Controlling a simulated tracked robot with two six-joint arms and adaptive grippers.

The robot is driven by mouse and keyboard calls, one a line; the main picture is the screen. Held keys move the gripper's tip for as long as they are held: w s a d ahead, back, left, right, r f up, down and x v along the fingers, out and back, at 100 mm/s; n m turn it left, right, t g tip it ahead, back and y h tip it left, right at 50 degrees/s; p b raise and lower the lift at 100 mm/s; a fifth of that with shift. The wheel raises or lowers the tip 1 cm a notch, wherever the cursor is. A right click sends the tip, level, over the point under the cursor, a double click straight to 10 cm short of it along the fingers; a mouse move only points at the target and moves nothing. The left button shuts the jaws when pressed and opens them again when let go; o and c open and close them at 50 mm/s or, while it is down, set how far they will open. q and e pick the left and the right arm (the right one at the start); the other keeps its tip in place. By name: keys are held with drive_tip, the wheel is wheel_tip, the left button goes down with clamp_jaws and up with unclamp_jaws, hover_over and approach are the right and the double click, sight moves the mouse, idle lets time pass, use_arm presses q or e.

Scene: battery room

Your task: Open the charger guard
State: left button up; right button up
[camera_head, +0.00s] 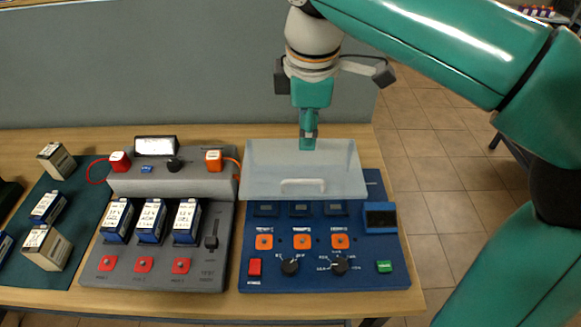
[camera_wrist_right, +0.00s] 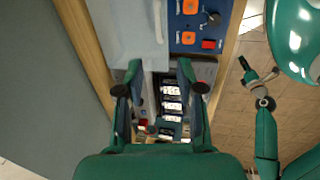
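The charger guard (camera_head: 265,165) is a pale translucent panel over the rear part of the blue charger (camera_head: 325,276). Its white handle (camera_head: 303,186) lies along the near edge. The guard also shows in the right wrist view (camera_wrist_right: 135,30). My right gripper (camera_head: 308,143) points down over the middle of the guard's far edge; whether it touches cannot be told. In the wrist view its two fingers (camera_wrist_right: 159,75) are apart with nothing between them. My left gripper (camera_wrist_right: 258,88) appears small at the right of the wrist view; its fingers are unclear. The head view does not show it.
A grey unit (camera_head: 210,270) holding several blue batteries stands left of the charger. Behind it is a grey box (camera_head: 200,183) with red and orange plugs. More batteries lie on a dark mat (camera_head: 88,205) at far left. A grey wall panel (camera_head: 180,65) rises behind the bench.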

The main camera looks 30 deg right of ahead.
sight(298, 181)
drive_tip(key=w+f, duration=0.1)
drive_tip(key=f, duration=0.4)
drive_tip(key=w+f, duration=0.1)
drive_tip(key=f, duration=0.4)
drive_tip(key=w+d+f, duration=0.1)
drive_tip(key=f, duration=0.5)
drive_tip(key=shift+w+b, duration=0.2)
drive_tip(key=shift+b, duration=0.1)
clamp_jaws()
